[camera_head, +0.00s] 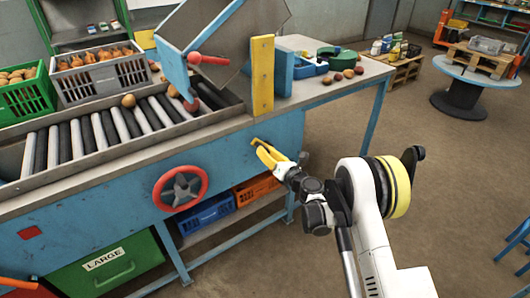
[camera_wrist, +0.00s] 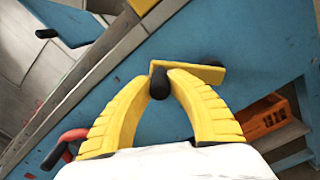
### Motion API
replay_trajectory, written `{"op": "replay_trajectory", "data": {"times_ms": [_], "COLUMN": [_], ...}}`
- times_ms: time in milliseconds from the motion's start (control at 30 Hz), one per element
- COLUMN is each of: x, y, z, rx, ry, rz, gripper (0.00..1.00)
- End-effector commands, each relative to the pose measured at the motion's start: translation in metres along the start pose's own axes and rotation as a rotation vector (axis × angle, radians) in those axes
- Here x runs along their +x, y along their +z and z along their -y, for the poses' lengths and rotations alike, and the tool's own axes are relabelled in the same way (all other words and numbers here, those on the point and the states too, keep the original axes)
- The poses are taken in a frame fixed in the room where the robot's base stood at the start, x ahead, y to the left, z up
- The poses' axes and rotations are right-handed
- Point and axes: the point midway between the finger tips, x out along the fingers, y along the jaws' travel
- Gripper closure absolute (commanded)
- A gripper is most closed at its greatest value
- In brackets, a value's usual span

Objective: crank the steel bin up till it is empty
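The steel bin (camera_head: 232,38) stands steeply tilted above the blue sorting table, beside a yellow post (camera_head: 262,75). Its inside is not visible, so I cannot tell what it holds. My gripper (camera_head: 262,148) is at the table's blue front, below the post. In the wrist view its yellow fingers (camera_wrist: 161,76) close around the black knob (camera_wrist: 159,84) of a crank. The crank's yellow arm (camera_wrist: 200,70) runs to the right behind the fingertips. In the head view the knob is hidden by the fingers.
A roller bed (camera_head: 100,130) with a few potatoes lies left of the bin. A red handwheel (camera_head: 180,188) sticks out of the front, left of my gripper. Blue (camera_head: 207,213) and orange (camera_head: 256,188) crates stand below. The floor at right is mostly clear.

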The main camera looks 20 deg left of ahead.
Motion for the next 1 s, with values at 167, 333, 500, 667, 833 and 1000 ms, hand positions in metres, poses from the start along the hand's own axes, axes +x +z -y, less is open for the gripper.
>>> {"op": "replay_trajectory", "data": {"times_ms": [167,333,500,667,833,1000], "x": [0.000,0.000,-0.014,-0.043,-0.067,-0.075], "y": [0.000,0.000,0.000,0.001,0.001,0.000], "z": [0.000,0.000,0.000,0.001,0.001,0.000], "rx": [0.000,0.000,0.000,0.000,0.000,0.000], "ry": [0.000,0.000,0.000,-0.002,-0.002,0.000], "rz": [0.000,0.000,0.000,0.001,0.001,0.000], "gripper": [0.55,0.55,0.55,0.55,0.55,0.55]}}
